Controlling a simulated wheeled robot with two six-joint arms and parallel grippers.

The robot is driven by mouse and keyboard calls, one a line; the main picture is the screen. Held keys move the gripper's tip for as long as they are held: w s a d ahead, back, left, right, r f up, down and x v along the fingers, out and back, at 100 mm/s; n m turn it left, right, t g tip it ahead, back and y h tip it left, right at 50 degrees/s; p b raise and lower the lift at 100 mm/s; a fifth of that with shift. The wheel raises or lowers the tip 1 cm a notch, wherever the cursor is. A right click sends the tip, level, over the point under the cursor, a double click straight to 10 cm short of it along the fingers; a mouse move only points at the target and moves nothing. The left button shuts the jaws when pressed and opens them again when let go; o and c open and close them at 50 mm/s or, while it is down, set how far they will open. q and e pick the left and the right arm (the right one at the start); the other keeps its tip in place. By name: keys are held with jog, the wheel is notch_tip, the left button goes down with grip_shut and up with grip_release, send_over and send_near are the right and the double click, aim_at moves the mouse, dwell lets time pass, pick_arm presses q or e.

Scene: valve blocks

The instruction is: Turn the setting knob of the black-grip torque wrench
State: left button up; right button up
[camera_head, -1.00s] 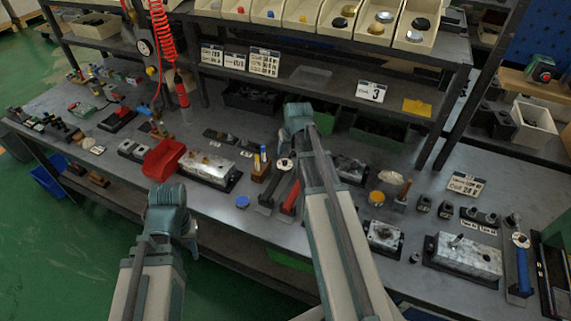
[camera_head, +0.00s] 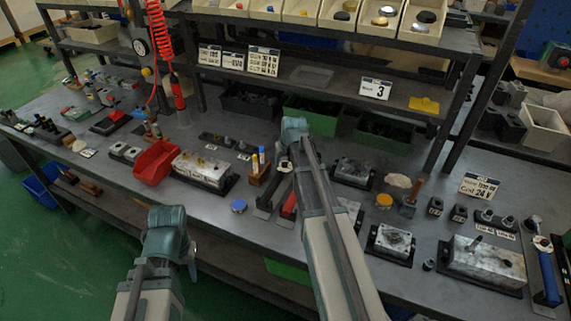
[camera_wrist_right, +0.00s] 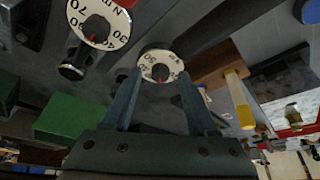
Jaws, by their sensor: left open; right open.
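The black-grip torque wrench (camera_head: 264,207) lies on the bench, its dark grip toward the front edge and its white dial at the back. In the right wrist view its setting knob (camera_wrist_right: 160,66), a white dial with a red mark, shows between my right fingertips (camera_wrist_right: 160,82). My right gripper is open with a finger on either side of the dial; contact cannot be told. In the head view my right gripper (camera_head: 287,158) is over the dials, its forearm covering part of them. My left gripper (camera_head: 190,262) is open and empty in front of the bench.
A red-grip wrench (camera_head: 289,205) lies close beside it; its larger dial (camera_wrist_right: 98,24) is left in the wrist view. A wooden holder (camera_head: 259,177) with yellow and blue pieces stands on the other side. A blue-grip wrench (camera_head: 547,278) lies far right.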

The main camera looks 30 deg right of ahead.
jog(key=shift+c, duration=0.2)
grip_shut()
jog(key=m, duration=0.1)
jog(key=m+h, duration=0.1)
jog(key=m, duration=0.2)
jog(key=shift+w+a+h, duration=0.1)
jog(key=shift+a+h, duration=0.15)
jog(key=shift+h, duration=0.05)
jog(key=m+g, duration=0.1)
jog(key=m, duration=0.1)
jog(key=m+g+h, duration=0.1)
jog(key=m, duration=0.2)
jog(key=shift+w+a+m, duration=0.1)
jog(key=shift+m, duration=0.2)
dwell(0.3)
